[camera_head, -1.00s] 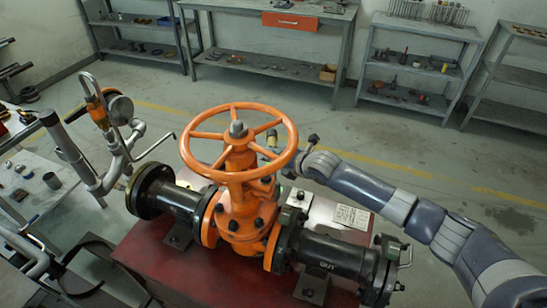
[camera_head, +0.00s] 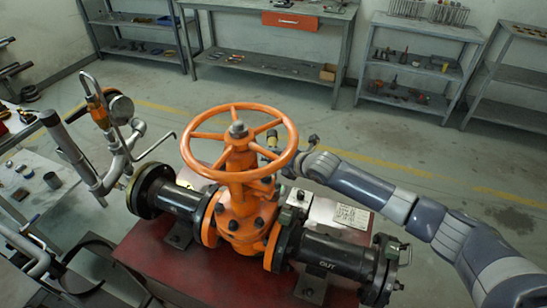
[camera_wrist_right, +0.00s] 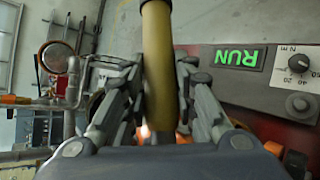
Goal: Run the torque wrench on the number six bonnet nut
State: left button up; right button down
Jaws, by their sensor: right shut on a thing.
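The orange gate valve (camera_head: 240,215) has a large handwheel (camera_head: 283,118) on top and dark bonnet nuts (camera_head: 232,224) around its body. I cannot tell which is number six. My right gripper (camera_wrist_right: 163,85) is shut on a tan-yellow cylindrical tool (camera_wrist_right: 157,40), seemingly the torque wrench, between its fingers. The tool's working end is out of the wrist view. In the head view my right arm reaches in from the right behind the valve, and the handwheel partly hides the gripper and tool. My left gripper is not in view.
The valve stands on a red base (camera_head: 165,262). Pipes with a gauge (camera_head: 121,109) rise at left. Shelves line the back wall; floor between is clear.

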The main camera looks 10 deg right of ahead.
jog(key=shift+w+r+p, duration=0.15)
jog(key=shift+r+p, duration=0.2)
jog(key=shift+r, duration=0.1)
dwell(0.5)
jog(key=shift+r, duration=0.15)
